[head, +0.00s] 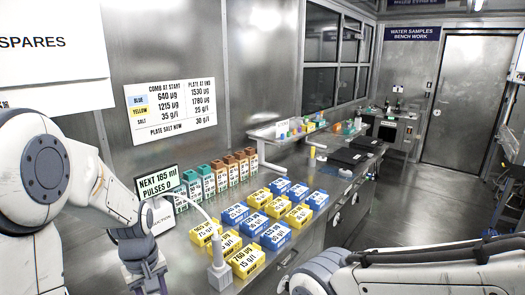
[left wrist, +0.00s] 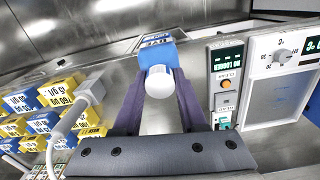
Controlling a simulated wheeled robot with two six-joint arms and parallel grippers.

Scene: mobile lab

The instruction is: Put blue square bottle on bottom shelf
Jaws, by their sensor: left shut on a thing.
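In the left wrist view, the blue square bottle (left wrist: 154,49) with a round white cap (left wrist: 159,82) is between the dark fingers of my left gripper (left wrist: 160,73), which is shut on it. The cap faces the wrist camera, and part of the body is hidden behind it. In the head view, my left gripper (head: 143,280) is at the bottom left, partly cut off by the frame edge; I cannot make out the bottle there. My right arm comes in at the lower right, but its gripper does not show. I cannot tell which surface is the bottom shelf.
Yellow boxes (head: 246,262) and blue boxes (head: 275,236) stand in rows on the steel bench, with brown and green boxes behind. A white spout (head: 218,262) rises beside them. A raised rack (head: 285,131) stands farther back. A device with a knob (left wrist: 284,54) is right of the bottle.

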